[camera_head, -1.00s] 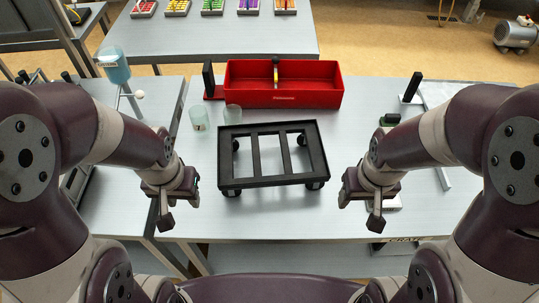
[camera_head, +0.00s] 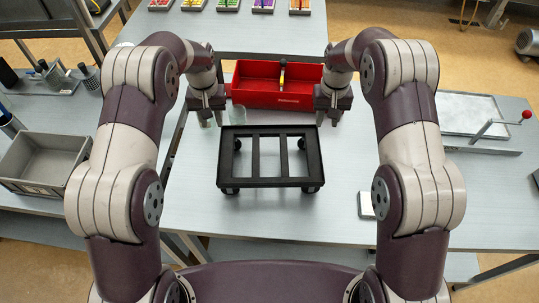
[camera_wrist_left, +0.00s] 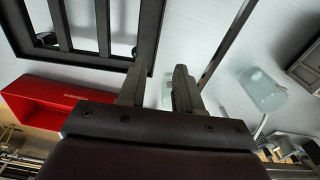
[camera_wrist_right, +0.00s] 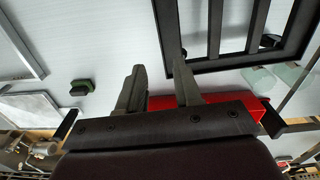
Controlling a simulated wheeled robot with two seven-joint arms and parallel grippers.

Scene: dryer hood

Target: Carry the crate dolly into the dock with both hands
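The crate dolly, a black barred frame on small wheels (camera_head: 312,165), stands on the grey table in front of a red open box (camera_head: 262,99). The dolly frame also shows in the left wrist view (camera_wrist_left: 145,38) and right wrist view (camera_wrist_right: 228,62). I cannot tell whether the red box is the dock. My left gripper (camera_head: 207,120) is beyond the dolly's far left corner, beside the red box. My right gripper (camera_head: 328,120) is beyond the far right corner. Both are open and empty, fingers pointing down, apart from the dolly.
Pale green cups, one clear in the left wrist view (camera_wrist_left: 262,92), stand near my left gripper, partly hidden. A grey bin (camera_head: 30,185) is at left. A lever with a red knob (camera_head: 527,114) and a pale tray (camera_head: 470,112) are at right. The table in front of the dolly is clear.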

